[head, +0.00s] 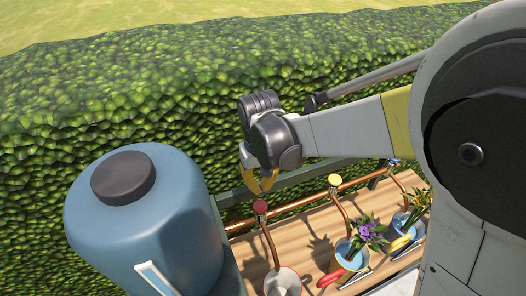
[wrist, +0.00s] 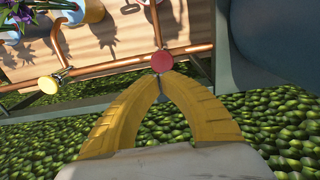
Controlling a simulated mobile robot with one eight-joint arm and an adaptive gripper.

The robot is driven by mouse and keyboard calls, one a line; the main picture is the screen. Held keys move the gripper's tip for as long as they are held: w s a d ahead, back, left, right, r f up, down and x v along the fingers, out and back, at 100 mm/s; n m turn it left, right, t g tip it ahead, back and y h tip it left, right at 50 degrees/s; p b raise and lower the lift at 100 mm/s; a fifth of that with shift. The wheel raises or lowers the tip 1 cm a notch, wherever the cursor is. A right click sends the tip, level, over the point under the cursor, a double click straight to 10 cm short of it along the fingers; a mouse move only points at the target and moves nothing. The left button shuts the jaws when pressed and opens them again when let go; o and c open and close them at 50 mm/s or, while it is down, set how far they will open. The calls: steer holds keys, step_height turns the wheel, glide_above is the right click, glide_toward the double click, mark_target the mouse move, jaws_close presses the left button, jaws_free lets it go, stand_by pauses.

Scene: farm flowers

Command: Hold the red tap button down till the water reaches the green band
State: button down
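The red tap button (head: 260,207) is a round cap on top of a copper tap in the head view. It also shows in the wrist view (wrist: 162,61), just beyond my fingertips. My gripper (head: 263,189) has yellow fingers pointing down above the button. In the wrist view its fingers (wrist: 161,78) come together at the tips, with nothing held between them. I cannot tell whether the tips touch the button. A container with a reddish rim (head: 283,284) stands below the red tap, cut off by the lower picture edge. No green band or water level is visible in it.
A large blue tank (head: 150,225) with a black cap stands left of the taps. Along the copper pipe are a yellow button (head: 335,180) and a blue one (head: 394,162). Pots with flowers (head: 368,230) stand on the wooden bench (head: 310,228). A hedge (head: 120,90) is behind.

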mark_target(261, 204)
step_height(261, 204, down, 7)
steer(key=shift+r+b, duration=0.2)
steer(key=shift+b, duration=0.5)
steer(key=shift+d+f+b, duration=0.1)
steer(key=shift+f+b, duration=0.9)
steer(key=shift+f, duration=0.15)
stand_by(5.8)
